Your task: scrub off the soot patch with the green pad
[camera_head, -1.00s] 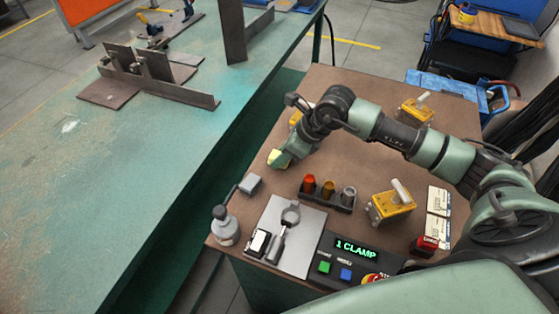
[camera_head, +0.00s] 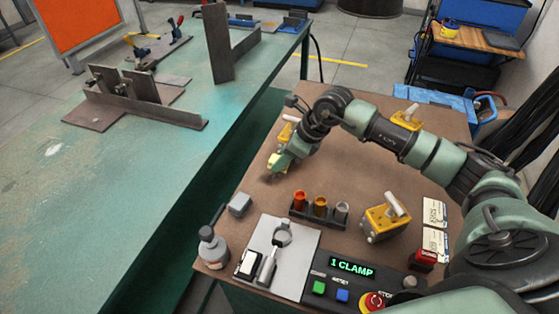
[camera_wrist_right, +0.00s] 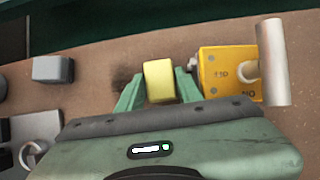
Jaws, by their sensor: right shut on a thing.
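My right gripper (camera_head: 277,161) is shut on a small pad, whose yellow body shows between the green fingers in the right wrist view (camera_wrist_right: 159,82). In the head view the pad (camera_head: 273,159) looks yellow-green and is low over the brown tabletop. I cannot tell whether it touches the surface. The soot patch (camera_wrist_right: 122,79) is a dark smudge on the tabletop, just left of the pad in the wrist view and partly hidden by a finger. In the head view the soot patch (camera_head: 267,177) shows just below the pad. My left gripper is not in view.
A yellow switch block (camera_wrist_right: 229,73) with a pale handle stands close right of the gripper in the wrist view. A grey block (camera_head: 239,204), a rack of coloured cups (camera_head: 318,213) and a control panel (camera_head: 345,283) are nearer. A green workbench (camera_head: 90,190) lies left.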

